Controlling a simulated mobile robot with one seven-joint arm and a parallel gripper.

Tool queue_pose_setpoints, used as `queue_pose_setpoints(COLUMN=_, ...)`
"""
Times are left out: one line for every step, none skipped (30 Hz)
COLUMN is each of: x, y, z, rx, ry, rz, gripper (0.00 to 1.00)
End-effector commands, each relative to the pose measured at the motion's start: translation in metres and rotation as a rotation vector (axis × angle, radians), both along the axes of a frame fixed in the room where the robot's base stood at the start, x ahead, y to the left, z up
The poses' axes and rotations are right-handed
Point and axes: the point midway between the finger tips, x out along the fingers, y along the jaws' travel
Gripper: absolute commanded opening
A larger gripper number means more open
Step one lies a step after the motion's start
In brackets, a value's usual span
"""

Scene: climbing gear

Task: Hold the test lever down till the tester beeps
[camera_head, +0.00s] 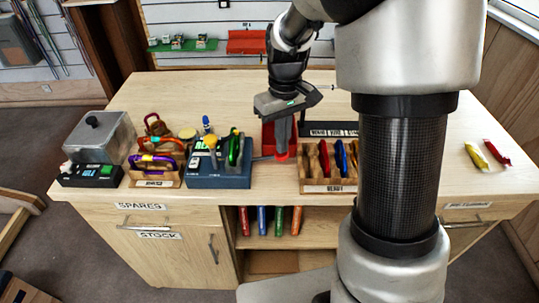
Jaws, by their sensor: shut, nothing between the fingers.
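The tester looks to be the blue box (222,181) on the bench, left of centre, with a small lit green display. A yellow knob (210,141) stands up from it, and a green carabiner (234,150) sits upright at its right side. My gripper (282,150) points down, shut and empty, to the right of the tester. It is in front of or over a red bin (267,136); its exact height and any contact with the bar are unclear.
A wooden rack (329,186) with several coloured carabiners stands right of the gripper. Yellow and red pieces (476,156) lie far right. The back left bench is clear.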

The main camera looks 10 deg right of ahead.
Motion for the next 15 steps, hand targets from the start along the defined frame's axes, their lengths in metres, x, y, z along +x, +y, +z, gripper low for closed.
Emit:
queue_pose_setpoints(x=0.0, y=0.0, z=-0.003, rx=0.0, ry=0.001, rz=0.0, gripper=0.0)
queue_pose_setpoints(x=0.0, y=0.0, z=-0.004, rx=0.0, ry=0.001, rz=0.0, gripper=0.0)
queue_pose_setpoints(x=0.0, y=0.0, z=-0.005, rx=0.0, ry=0.001, rz=0.0, gripper=0.0)
queue_pose_setpoints(x=0.0, y=0.0, z=-0.006, rx=0.0, ry=0.001, rz=0.0, gripper=0.0)
queue_pose_setpoints(x=0.0, y=0.0, z=-0.007, rx=0.0, ry=0.001, rz=0.0, gripper=0.0)
queue_pose_setpoints(x=0.0, y=0.0, z=-0.008, rx=0.0, ry=0.001, rz=0.0, gripper=0.0)
queue_pose_setpoints(x=0.0, y=0.0, z=-0.009, rx=0.0, ry=0.001, rz=0.0, gripper=0.0)
queue_pose_setpoints(x=0.0, y=0.0, z=-0.01, rx=0.0, ry=0.001, rz=0.0, gripper=0.0)
queue_pose_setpoints(x=0.0, y=0.0, z=-0.011, rx=0.0, ry=0.001, rz=0.0, gripper=0.0)
queue_pose_setpoints(x=0.0, y=0.0, z=-0.012, rx=0.0, ry=0.001, rz=0.0, gripper=0.0)
queue_pose_setpoints(x=0.0, y=0.0, z=-0.013, rx=0.0, ry=0.001, rz=0.0, gripper=0.0)
queue_pose_setpoints(x=0.0, y=0.0, z=-0.014, rx=0.001, ry=0.001, rz=0.0, gripper=0.0)
queue_pose_setpoints(x=0.0, y=0.0, z=-0.015, rx=0.001, ry=0.001, rz=0.0, gripper=0.0)
queue_pose_setpoints(x=0.0, y=0.0, z=-0.016, rx=0.001, ry=0.001, rz=0.0, gripper=0.0)
queue_pose_setpoints(x=0.0, y=0.0, z=-0.017, rx=0.001, ry=0.001, rz=0.0, gripper=0.0)
